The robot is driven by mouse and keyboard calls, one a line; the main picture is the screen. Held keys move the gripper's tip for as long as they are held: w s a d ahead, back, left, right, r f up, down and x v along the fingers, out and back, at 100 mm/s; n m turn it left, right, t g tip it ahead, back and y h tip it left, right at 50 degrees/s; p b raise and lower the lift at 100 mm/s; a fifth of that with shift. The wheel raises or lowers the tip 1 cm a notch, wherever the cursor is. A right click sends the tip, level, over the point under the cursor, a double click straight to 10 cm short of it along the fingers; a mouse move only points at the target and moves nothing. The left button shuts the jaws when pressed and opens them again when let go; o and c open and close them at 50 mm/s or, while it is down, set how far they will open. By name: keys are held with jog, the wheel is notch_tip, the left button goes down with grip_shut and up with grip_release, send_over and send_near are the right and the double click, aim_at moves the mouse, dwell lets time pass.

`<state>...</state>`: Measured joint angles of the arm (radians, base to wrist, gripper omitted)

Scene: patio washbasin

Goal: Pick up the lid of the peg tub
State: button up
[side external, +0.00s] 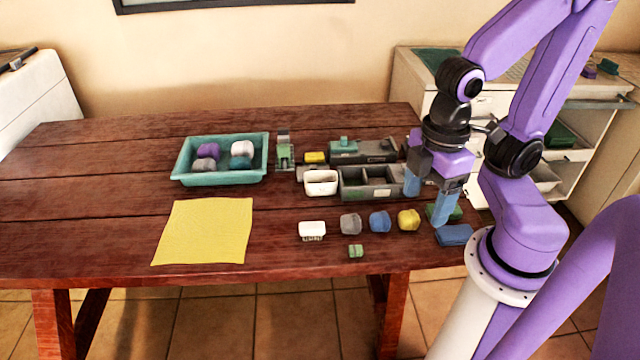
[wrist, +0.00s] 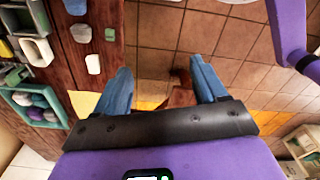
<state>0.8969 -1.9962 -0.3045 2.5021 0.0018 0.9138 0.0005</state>
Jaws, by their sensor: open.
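My gripper (side external: 428,202) has blue fingers and hangs over the right end of the wooden table, open with nothing between the fingers. In the wrist view my gripper (wrist: 160,67) has its fingers spread over the tiled floor and table edge. A long grey container (side external: 378,156) at the back carries a flat green lid-like piece with a raised knob (side external: 345,145); I cannot tell for sure that this is the peg tub and its lid. In front of it stand an open grey divided box (side external: 352,190) and a white open tub (side external: 321,188), left of my gripper.
A teal tray (side external: 222,179) holds several rounded pieces. A yellow cloth (side external: 203,232) lies front left with bare table around it. Small blocks line the front: white (side external: 312,229), grey (side external: 350,223), blue (side external: 380,222), yellow (side external: 408,220). A blue block (side external: 454,235) lies near my fingers.

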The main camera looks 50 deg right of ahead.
jog(key=shift+c, duration=1)
jog(key=w+a+m+t, duration=0.15)
jog(key=w+m, duration=0.35)
jog(key=w, duration=0.5)
jog(key=m+t+h, duration=0.2)
jog(key=m+h, duration=0.2)
jog(key=m, duration=1.3)
send_over(313, 166)
jog(key=s+a, duration=0.2)
jog(key=s, duration=0.1)
jog(key=shift+g, duration=0.25)
notch_tip(313, 166, down, 23)
jog(key=shift+w+d+r, duration=0.1)
jog(key=shift+d+r, duration=0.05)
jog(key=shift+w+x, duration=0.2)
jog(key=shift+x, duration=1.1)
jog(key=shift+w+x, duration=0.25)
jog(key=shift+x, duration=1.1)
